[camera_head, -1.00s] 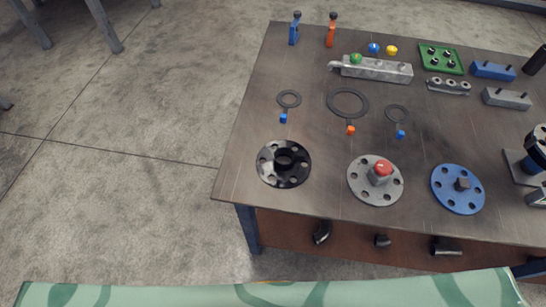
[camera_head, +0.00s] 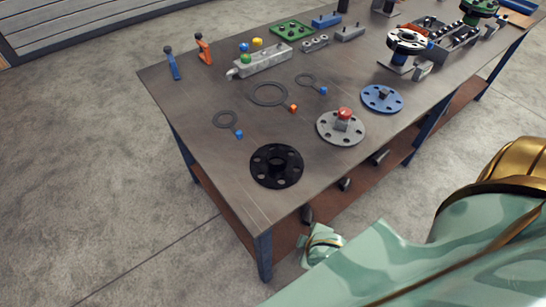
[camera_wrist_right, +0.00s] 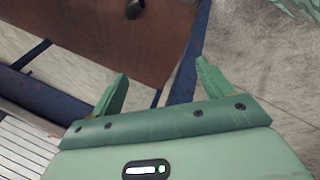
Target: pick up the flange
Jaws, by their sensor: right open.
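Three round flanges with bolt holes lie flat on the table (camera_head: 205,110): a black one (camera_head: 263,179) nearest the front edge, a grey one (camera_head: 328,133) with a red-topped hub, and a blue one (camera_head: 371,103) with a dark centre block. My right gripper (camera_wrist_right: 161,70) is open and empty in the wrist view, its fingers apart, facing the brown lower shelf (camera_wrist_right: 90,38). No flange shows between them. In the head view, my right arm comes in from the lower right, below the table's front edge, away from the flanges. My left gripper is not in view.
Gasket rings with coloured tags (camera_head: 268,105) lie behind the flanges. Pipe fittings lie on the lower shelf. A blue table leg (camera_head: 264,257) is near my arm.

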